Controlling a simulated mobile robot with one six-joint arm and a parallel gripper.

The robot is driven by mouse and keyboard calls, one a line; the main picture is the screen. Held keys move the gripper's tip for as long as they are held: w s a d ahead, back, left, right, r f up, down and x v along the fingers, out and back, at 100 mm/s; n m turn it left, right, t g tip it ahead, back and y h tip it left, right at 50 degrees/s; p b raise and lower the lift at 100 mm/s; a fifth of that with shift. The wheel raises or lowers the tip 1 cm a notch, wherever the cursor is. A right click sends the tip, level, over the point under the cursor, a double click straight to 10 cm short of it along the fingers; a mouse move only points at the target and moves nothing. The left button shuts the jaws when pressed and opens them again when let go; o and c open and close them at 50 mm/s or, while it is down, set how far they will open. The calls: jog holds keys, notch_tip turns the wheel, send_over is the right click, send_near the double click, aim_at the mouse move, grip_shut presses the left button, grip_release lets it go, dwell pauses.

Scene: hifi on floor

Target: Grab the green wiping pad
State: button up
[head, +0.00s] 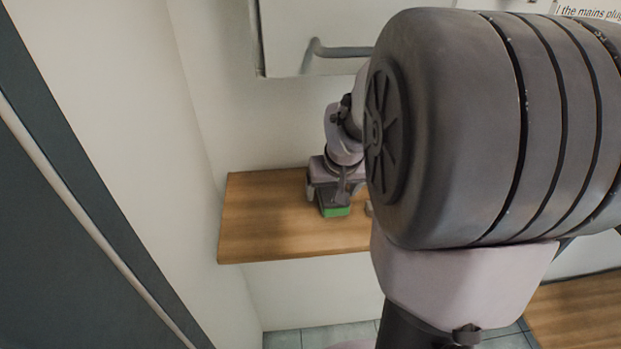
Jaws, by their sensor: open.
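The green wiping pad (336,211) lies on a wooden shelf (262,229). Only its green front part shows, below a dark part; my gripper hides the rest. My gripper (330,196) is over the pad, pointing down, with its fingers close around or beside it. I cannot tell from this view whether the fingers touch the pad.
A small light object (369,208) sits just right of the pad, partly behind my arm. A white wall-mounted box with a grey handle (340,51) is above the shelf. A wall stands close on the left. The shelf's left part is clear.

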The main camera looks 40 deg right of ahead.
jog(key=shift+f, duration=0.2)
jog(key=c, duration=1.4)
jog(key=shift+c, duration=0.2)
